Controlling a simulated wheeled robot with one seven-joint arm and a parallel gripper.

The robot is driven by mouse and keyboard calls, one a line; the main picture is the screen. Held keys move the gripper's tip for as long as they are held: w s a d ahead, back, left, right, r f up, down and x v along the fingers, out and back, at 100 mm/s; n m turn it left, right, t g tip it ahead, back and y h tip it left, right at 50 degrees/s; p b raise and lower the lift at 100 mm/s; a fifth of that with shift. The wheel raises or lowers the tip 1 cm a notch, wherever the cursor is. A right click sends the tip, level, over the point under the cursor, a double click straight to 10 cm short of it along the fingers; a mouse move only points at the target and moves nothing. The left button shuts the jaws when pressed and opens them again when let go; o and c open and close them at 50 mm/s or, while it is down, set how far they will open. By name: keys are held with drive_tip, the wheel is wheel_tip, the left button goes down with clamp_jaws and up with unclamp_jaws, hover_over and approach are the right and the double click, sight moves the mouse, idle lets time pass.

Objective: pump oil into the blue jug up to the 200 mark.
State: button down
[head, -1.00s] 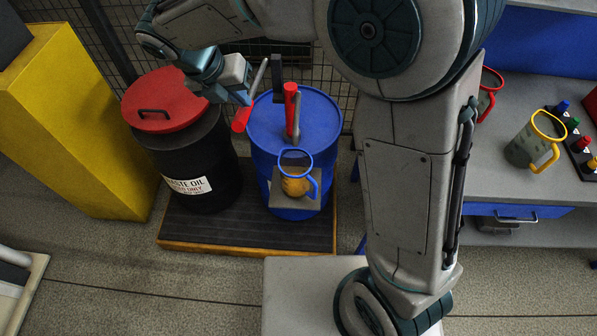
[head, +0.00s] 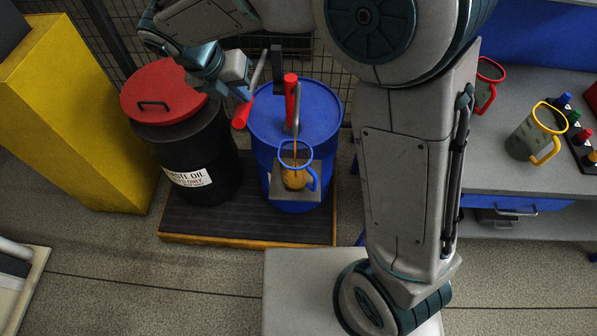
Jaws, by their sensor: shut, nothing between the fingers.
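The blue jug (head: 314,178) stands upright on a small grey shelf (head: 287,194) at the front of a blue oil drum (head: 265,135). Golden-brown oil (head: 295,180) is in the jug, and a thin brown stream falls into it from the pump spout (head: 296,120). The jug's marks are too small to read. The pump on the drum has a red-topped part (head: 291,82) and a crank lever with a red grip (head: 242,112). My gripper (head: 247,94) is shut and empty, right beside the lever's red grip; I cannot tell whether they touch.
A black waste oil drum (head: 205,155) with a red lid (head: 160,97) shares the low platform (head: 250,228). A yellow cabinet (head: 85,125) stands left.

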drive_tip(key=shift+f+b, duration=2.25)
drive_tip(key=shift+f, duration=2.15)
wheel_tip(320, 180, up, 11)
drive_tip(key=p, duration=0.9)
drive_tip(key=shift+f, duration=0.1)
drive_tip(key=shift+d, duration=0.1)
